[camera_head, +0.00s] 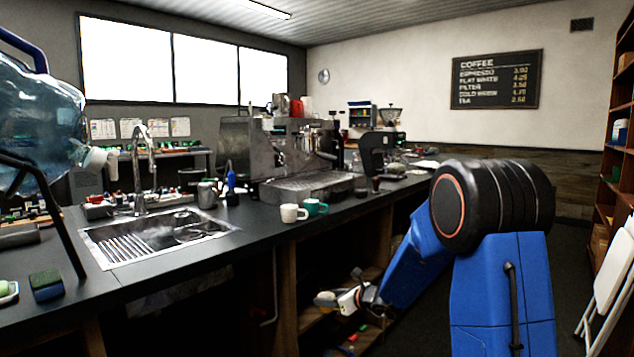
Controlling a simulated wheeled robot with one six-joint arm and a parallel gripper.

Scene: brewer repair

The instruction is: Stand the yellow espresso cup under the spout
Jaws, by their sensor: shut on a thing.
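My gripper (350,301) is low, below the counter's front edge, in front of an open shelf under the counter. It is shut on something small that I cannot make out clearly. I cannot pick out a yellow espresso cup for certain. The espresso machine (262,150) stands on the counter, well above and behind my gripper. Its drip tray (305,184) reaches out at the front. The spout is too small and dark to tell apart from the machine's front.
A white cup (290,214) and a teal cup (315,208) stand at the counter's front edge. Small loose items lie on the shelf below. A white folding chair (612,275) leans at right.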

